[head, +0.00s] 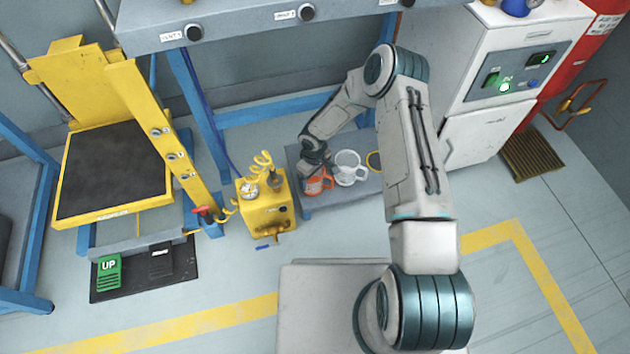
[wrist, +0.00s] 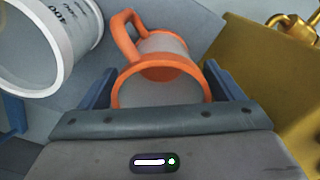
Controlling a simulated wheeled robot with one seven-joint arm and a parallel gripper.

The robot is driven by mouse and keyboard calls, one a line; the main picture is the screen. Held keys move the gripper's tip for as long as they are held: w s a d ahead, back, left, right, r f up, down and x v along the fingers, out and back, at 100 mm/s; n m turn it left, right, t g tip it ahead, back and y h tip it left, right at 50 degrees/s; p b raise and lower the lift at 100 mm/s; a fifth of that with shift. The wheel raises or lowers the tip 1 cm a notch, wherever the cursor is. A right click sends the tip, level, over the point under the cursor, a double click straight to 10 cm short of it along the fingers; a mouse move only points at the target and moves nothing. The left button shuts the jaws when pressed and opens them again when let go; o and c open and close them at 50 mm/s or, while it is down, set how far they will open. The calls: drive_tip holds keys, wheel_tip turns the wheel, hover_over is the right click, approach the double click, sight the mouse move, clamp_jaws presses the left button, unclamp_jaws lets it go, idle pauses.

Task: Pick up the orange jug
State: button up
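The orange jug (head: 318,184) stands on the low blue-grey bench (head: 330,207). It has an orange rim and handle and a greyish body. In the wrist view the jug (wrist: 162,82) is in the middle, with its handle toward the upper left. My gripper (head: 314,165) is down at the jug, with the arm reaching in from the right. In the wrist view my gripper (wrist: 162,92) has one finger on each side of the jug and looks open. Contact is hard to judge because the rim hides part of the fingers.
A white jug (head: 348,168) stands close to the right of the orange one; it also shows in the wrist view (wrist: 45,45). A yellow jug (head: 373,162) is partly hidden by my arm. A yellow box (head: 262,212) with a coiled hose stands just left of the bench.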

drive_tip(key=c, duration=0.8)
